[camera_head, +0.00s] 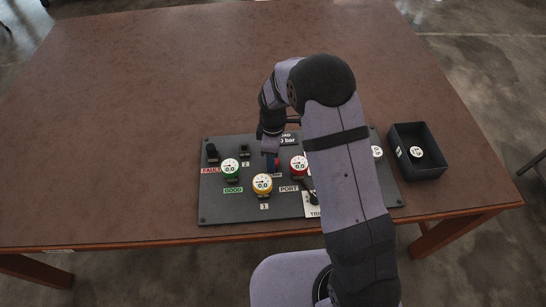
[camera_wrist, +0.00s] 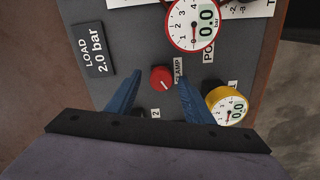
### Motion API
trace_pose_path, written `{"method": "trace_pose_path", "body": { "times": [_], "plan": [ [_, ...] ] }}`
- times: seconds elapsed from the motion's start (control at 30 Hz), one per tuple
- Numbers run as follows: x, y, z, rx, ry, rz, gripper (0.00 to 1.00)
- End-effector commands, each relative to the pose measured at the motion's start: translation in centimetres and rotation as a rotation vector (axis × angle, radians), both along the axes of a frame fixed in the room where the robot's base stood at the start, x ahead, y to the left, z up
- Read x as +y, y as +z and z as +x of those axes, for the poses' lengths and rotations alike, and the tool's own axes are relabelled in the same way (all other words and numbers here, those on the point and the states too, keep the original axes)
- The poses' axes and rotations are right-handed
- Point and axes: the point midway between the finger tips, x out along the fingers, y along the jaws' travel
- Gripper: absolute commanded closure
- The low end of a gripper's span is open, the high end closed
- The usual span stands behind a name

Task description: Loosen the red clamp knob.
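The red clamp knob (camera_wrist: 162,78) shows in the wrist view with a white line on its top, beside a CLAMP label (camera_wrist: 178,71). In the head view a small part of the red knob (camera_head: 277,163) shows beside my gripper (camera_head: 270,160). In the wrist view my gripper (camera_wrist: 158,92) has its two blue fingers apart, one on either side below the knob in the picture. Nothing is between the fingertips that I can see being held. Whether a finger touches the knob cannot be told.
The dark panel (camera_head: 222,208) carries a red-rimmed gauge (camera_head: 299,164), a yellow gauge (camera_head: 262,184) and a green gauge (camera_head: 230,166). A black bin (camera_head: 432,171) holding a gauge stands at the right. The table (camera_head: 130,110) is clear behind and left of the panel.

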Motion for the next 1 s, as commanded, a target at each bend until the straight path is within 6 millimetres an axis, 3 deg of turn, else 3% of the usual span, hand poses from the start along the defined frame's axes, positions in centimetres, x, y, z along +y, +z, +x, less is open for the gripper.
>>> {"method": "trace_pose_path", "body": {
  "times": [0.37, 0.8, 1.0],
  "plan": [
    [0.0, 0.3, -0.1, 0.002, -0.002, 0.000, 0.53],
    [0.0, 5.5, 0.0, -0.001, -0.001, 0.000, 0.53],
    [0.0, 7.0, 0.0, 0.000, -0.001, 0.000, 0.53]
  ]
}}
